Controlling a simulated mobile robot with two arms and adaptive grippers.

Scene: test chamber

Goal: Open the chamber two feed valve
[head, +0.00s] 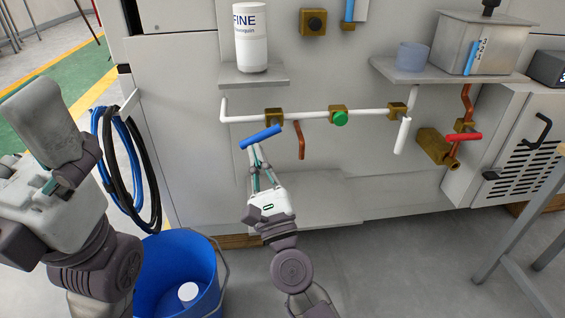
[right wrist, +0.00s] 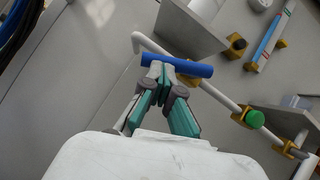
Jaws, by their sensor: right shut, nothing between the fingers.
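A blue lever handle (head: 260,138) sits on a brass valve body (head: 274,117) on the white pipe, slanting down to the left. My right gripper (head: 258,152) is shut and empty. Its fingertips are right at the blue handle, and whether they touch it I cannot tell. In the right wrist view, the closed fingertips (right wrist: 160,72) meet the lower edge of the blue handle (right wrist: 185,67). A green knob (head: 340,118) is further right on the pipe, and a red lever handle (head: 464,136) is at the far right. No label shows which valve is chamber two.
A shelf with a white bottle (head: 250,38) is above the blue handle. A copper pipe (head: 301,140) hangs just right of it. A blue bucket (head: 180,270) stands on the floor, near coiled hoses (head: 130,170). A right-hand shelf (head: 440,76) holds a cup and a box.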

